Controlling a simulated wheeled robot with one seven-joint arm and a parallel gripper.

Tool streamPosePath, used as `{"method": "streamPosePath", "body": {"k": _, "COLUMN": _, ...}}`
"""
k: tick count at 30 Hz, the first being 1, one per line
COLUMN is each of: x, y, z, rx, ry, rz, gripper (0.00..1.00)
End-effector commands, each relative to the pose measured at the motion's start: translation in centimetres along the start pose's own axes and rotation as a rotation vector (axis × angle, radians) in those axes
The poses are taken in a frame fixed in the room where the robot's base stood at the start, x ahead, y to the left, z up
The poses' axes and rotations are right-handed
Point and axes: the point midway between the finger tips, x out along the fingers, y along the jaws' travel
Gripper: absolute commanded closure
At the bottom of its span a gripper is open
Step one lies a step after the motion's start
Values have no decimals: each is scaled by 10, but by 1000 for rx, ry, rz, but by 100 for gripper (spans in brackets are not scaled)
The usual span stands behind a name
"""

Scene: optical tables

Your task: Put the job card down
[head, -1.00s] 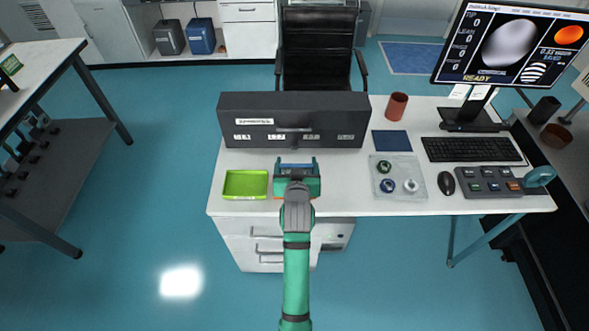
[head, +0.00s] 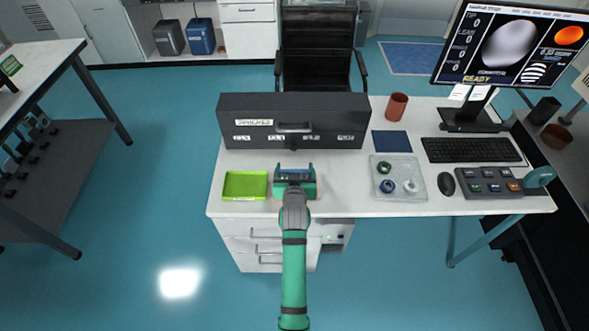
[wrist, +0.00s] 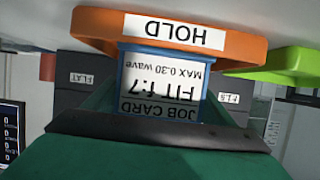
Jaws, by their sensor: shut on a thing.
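My gripper (head: 295,172) is over the front of the white desk (head: 345,195), shut on the job card (wrist: 162,88). In the wrist view the card appears upside down in a blue frame, reading "JOB CARD", "FIT f:7" and "MAX 0.30 wave". In the head view the card shows only as a small blue strip between the fingers. An orange tray (wrist: 255,50) labelled "HOLD" is right by the card in the wrist view. My gripper mostly covers this tray in the head view. I cannot tell whether the card touches it.
A green tray (head: 245,198) lies just left of my gripper. A dark cabinet (head: 330,137) with labelled fronts stands behind. To the right are a clear tray (head: 418,192) with several round parts, a dark blue mat (head: 391,141), a brown cup (head: 397,105), keyboard (head: 470,150) and mouse (head: 446,183).

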Motion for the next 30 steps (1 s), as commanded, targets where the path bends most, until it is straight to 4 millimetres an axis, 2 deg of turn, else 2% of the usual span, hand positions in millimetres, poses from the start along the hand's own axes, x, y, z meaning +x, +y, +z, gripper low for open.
{"method": "streamPosePath", "body": {"k": 3, "x": 1, "y": 0, "z": 3, "rx": 0, "ry": -1, "rz": 0, "gripper": 44}}
{"method": "streamPosePath", "body": {"k": 4, "x": 1, "y": 0, "z": 3, "rx": 0, "ry": 0, "rz": 0, "gripper": 16}}
{"method": "streamPosePath", "body": {"k": 6, "x": 1, "y": 0, "z": 3, "rx": 0, "ry": -1, "rz": 0, "gripper": 4}}
{"method": "streamPosePath", "body": {"k": 17, "x": -1, "y": 0, "z": -1, "rx": 0, "ry": 1, "rz": 0, "gripper": 4}}
{"method": "streamPosePath", "body": {"k": 23, "x": -29, "y": 0, "z": 1, "rx": 0, "ry": -1, "rz": 0, "gripper": 4}}
{"method": "streamPosePath", "body": {"k": 30, "x": -78, "y": 0, "z": 0, "rx": 0, "ry": -1, "rz": 0, "gripper": 4}}
